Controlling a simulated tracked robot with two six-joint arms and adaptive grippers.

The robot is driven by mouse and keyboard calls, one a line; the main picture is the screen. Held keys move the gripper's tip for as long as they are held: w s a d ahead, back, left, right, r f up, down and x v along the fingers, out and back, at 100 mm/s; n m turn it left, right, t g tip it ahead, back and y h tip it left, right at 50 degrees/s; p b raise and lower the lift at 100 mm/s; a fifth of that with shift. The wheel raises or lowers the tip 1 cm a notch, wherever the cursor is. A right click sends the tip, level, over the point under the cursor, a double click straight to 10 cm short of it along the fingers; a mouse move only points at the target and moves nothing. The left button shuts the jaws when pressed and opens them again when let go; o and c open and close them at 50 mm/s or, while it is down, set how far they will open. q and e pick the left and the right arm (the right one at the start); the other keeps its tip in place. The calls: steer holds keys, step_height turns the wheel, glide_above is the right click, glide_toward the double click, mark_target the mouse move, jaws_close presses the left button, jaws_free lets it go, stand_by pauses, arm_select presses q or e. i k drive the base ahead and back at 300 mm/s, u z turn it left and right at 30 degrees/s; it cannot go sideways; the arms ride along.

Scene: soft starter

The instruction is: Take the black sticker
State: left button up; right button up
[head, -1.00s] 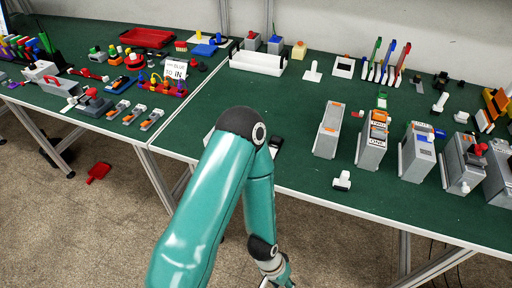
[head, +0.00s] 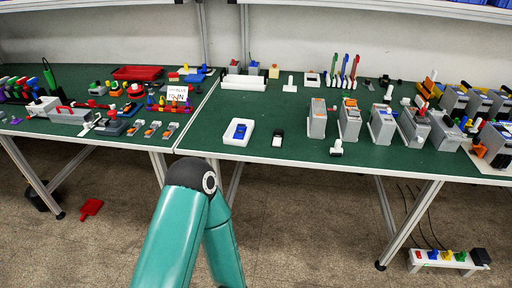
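I cannot make out a black sticker for certain. A small black-and-white piece (head: 278,138) lies near the front edge of the green table, right of a white tray (head: 250,123) holding a blue item (head: 240,132). Small dark items (head: 385,80) lie farther back; their kind is too small to tell. One teal arm of mine rises from the bottom, left of centre, and bends back down out of the picture. Neither gripper is in view.
Grey device boxes (head: 317,119) stand in a row along the right table. Coloured pens (head: 345,68) stand behind them. A long white bin (head: 244,82) sits at the back. The left table is crowded.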

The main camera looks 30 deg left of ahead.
mark_target(277, 142)
steer(key=u, duration=0.35)
steer(key=k, duration=0.1)
steer(key=z, duration=0.05)
steer(key=i, duration=1)
steer(key=z, duration=0.05)
